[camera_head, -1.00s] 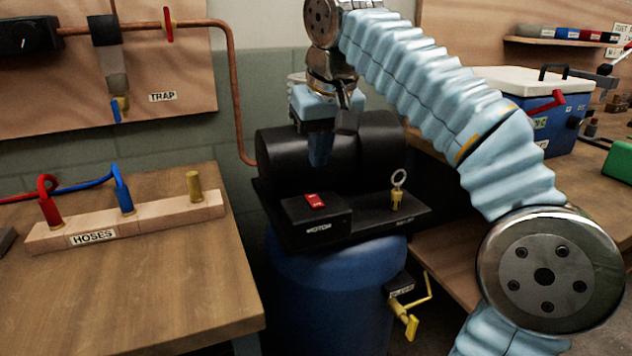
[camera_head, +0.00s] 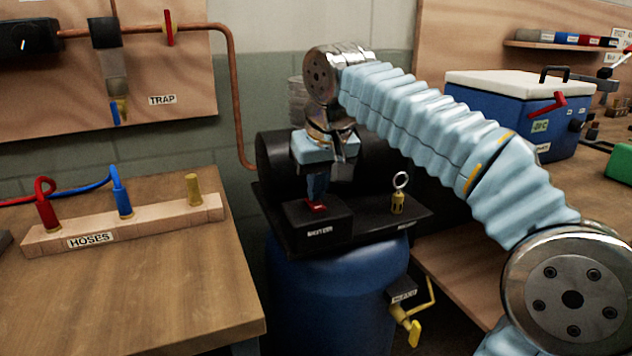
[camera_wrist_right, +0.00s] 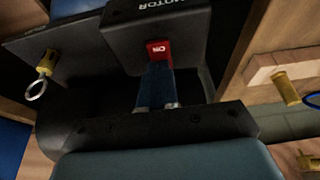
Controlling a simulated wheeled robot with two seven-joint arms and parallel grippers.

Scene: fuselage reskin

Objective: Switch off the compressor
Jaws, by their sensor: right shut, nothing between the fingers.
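The compressor has a black motor body (camera_head: 276,160) on top of a blue tank (camera_head: 340,300). Its black switch box (camera_head: 318,232), labelled MOTOR, bears a red rocker switch (camera_head: 316,207). In the right wrist view the red switch (camera_wrist_right: 158,49) shows the letters ON. My right gripper (camera_head: 316,199) points down with its blue fingers shut and empty, the tips at the red switch. In the wrist view the shut fingers (camera_wrist_right: 156,66) reach the switch's near edge; I cannot tell whether they press it. My left gripper is not in view.
A brass safety valve with a ring (camera_head: 398,202) stands right of the switch box. A yellow-handled drain valve (camera_head: 410,325) sticks out from the tank. A bench with a hose rack (camera_head: 150,220) is at left. A blue cooler (camera_head: 510,110) stands at the right.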

